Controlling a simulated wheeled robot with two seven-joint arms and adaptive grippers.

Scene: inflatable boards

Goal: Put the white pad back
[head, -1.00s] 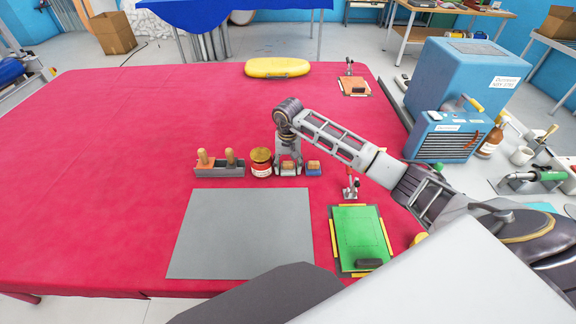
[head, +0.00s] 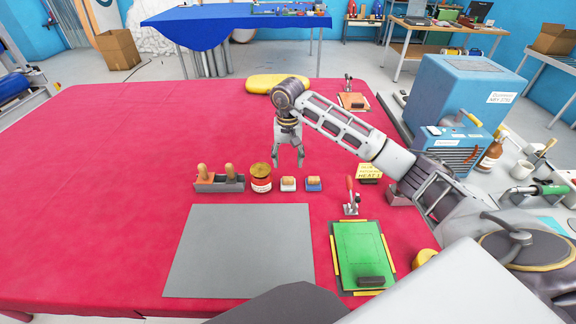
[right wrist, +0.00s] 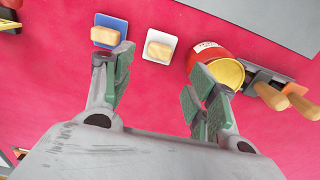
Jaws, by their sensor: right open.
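The white pad (head: 288,187) has a tan block on top and sits flat on the red table, between the red tin (head: 261,178) and the blue pad (head: 313,184). My right gripper (head: 289,163) is open and empty, raised just beyond the white pad and apart from it. In the right wrist view, the white pad (right wrist: 160,47) lies ahead of the spread fingers (right wrist: 160,80), with the blue pad (right wrist: 109,31) to its left and the red tin (right wrist: 213,65) to its right. My left gripper is out of view.
A grey holder with wooden-handled tools (head: 219,184) stands left of the tin. A grey mat (head: 240,250) lies in front. A green board with a clamp (head: 362,255) is at right, a yellow inflatable (head: 262,83) at the back. The table's left side is clear.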

